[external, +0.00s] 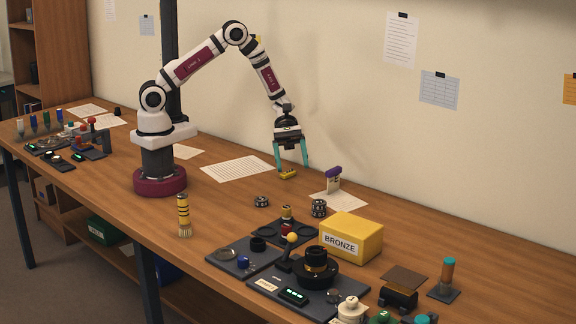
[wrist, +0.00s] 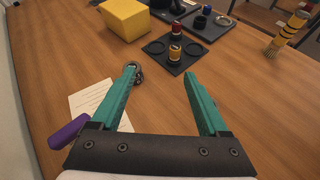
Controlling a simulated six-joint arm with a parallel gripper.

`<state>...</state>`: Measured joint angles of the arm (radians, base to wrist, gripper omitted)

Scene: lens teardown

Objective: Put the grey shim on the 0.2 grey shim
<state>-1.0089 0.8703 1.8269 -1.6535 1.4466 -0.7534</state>
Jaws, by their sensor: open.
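My gripper (external: 291,168) is open and empty above the table near the wall side. Its two teal fingers stand wide apart in the wrist view (wrist: 160,82). A thin grey ring (external: 227,253) lies on the left dark tray, and it also shows in the wrist view (wrist: 223,20). Two dark rings (wrist: 155,47) (wrist: 193,49) lie flat on the middle tray, well ahead of my fingers. A small dark round part (external: 262,201) lies on bare table. No 0.2 label is readable, so I cannot tell which ring is which shim.
A yellow BRONZE box (external: 351,238) stands beside the middle tray (external: 268,240). A yellow-black striped cylinder (external: 184,215) stands near the front edge.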

